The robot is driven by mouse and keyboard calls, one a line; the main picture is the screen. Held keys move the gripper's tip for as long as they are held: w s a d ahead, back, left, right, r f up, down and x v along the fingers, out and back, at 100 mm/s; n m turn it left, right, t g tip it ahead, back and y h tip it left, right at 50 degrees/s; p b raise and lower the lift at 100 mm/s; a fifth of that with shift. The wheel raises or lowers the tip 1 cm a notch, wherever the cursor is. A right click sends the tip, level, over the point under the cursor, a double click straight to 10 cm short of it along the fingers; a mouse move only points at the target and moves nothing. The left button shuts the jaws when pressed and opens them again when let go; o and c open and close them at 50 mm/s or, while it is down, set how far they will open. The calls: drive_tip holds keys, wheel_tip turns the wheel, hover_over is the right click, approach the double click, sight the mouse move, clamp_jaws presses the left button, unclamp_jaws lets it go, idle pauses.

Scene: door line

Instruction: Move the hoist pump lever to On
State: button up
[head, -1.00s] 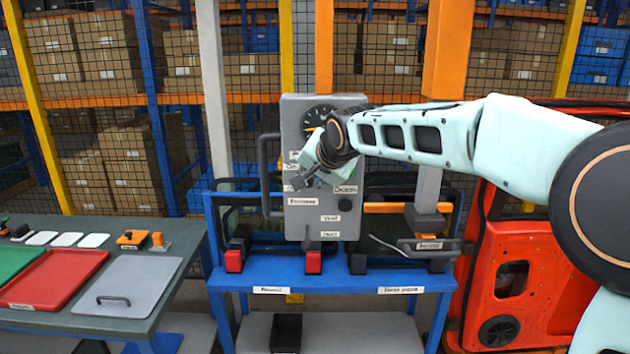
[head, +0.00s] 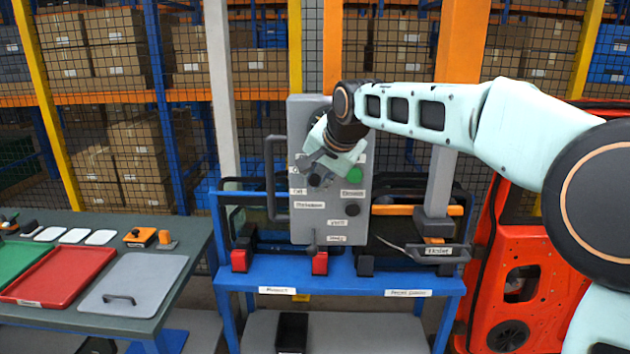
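The grey control panel (head: 320,228) stands upright behind the blue bench, in the middle of the head view. My gripper (head: 316,177) is in front of its middle, beside small white labels that are mostly too blurred to read. Dark parts show at the gripper's tip; I cannot tell whether they are fingers or a lever. The hoist pump lever cannot be clearly made out and may be hidden by the gripper. I cannot tell whether the gripper touches anything or is open or shut. A green button (head: 355,175) and a black knob (head: 352,210) show right of the gripper.
A dark handle (head: 270,178) stands out at the panel's left edge. The blue bench (head: 335,275) carries red and black blocks. A green table (head: 190,235) with trays is at left; an orange-red door (head: 510,260) is at right. A mesh fence stands behind.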

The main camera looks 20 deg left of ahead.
drive_tip(key=o, duration=0.5)
drive_tip(key=shift+r, duration=0.1)
drive_tip(key=v, duration=1.2)
